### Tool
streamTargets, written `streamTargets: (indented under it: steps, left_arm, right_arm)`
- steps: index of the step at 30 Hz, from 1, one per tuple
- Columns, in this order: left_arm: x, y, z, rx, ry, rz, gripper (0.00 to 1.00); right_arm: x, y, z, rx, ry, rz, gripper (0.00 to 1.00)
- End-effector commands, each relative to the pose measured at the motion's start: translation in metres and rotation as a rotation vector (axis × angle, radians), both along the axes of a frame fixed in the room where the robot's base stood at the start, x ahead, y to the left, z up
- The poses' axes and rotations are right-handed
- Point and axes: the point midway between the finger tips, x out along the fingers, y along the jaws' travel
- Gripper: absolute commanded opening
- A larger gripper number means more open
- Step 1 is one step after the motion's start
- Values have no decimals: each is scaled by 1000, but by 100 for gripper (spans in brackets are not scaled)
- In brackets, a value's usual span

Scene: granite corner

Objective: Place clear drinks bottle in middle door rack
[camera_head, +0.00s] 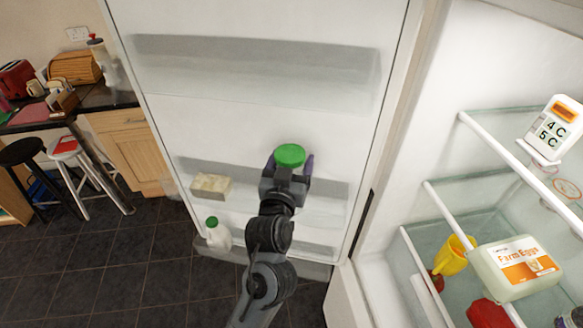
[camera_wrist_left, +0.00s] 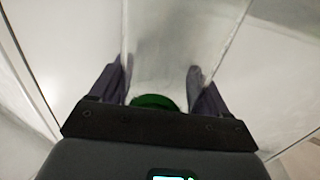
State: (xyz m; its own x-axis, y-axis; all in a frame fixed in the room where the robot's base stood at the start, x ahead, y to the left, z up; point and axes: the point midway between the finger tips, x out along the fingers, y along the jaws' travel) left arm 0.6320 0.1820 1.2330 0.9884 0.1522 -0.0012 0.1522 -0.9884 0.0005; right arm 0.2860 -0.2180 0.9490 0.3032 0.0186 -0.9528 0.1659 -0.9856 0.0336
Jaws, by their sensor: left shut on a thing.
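The clear drinks bottle shows mainly as a round green cap (camera_head: 290,155) in the head view; its body is hidden behind my gripper and wrist. My left gripper (camera_head: 289,167) is shut on it, with a dark purple finger on each side, in front of the middle door rack (camera_head: 326,190). In the left wrist view the green cap (camera_wrist_left: 155,101) shows between the fingers, over a pale, see-through surface. I cannot tell whether the bottle touches the rack. My right gripper is not in view.
A pale block (camera_head: 211,185) sits at the left of the middle rack. A milk bottle (camera_head: 218,235) stands in the bottom rack. The top rack (camera_head: 255,65) looks empty.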

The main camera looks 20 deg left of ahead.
Motion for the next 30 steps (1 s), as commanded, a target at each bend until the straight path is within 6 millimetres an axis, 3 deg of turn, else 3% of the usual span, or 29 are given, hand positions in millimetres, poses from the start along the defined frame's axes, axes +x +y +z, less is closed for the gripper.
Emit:
streamTargets:
  steps: [11, 12, 16, 26, 30]
  left_arm:
    - [0, 0, -1, -1, -3, 0, 32]
    - [0, 0, -2, -1, -1, 0, 79]
    - [0, 0, -2, -1, -1, 0, 99]
    - [0, 0, 2, -1, -2, 0, 100]
    - [-11, -2, 3, 0, 0, -1, 100]
  right_arm:
    - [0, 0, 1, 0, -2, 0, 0]
    - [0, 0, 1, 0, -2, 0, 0]
    - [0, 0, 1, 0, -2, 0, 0]
    - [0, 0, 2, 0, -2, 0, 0]
    - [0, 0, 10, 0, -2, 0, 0]
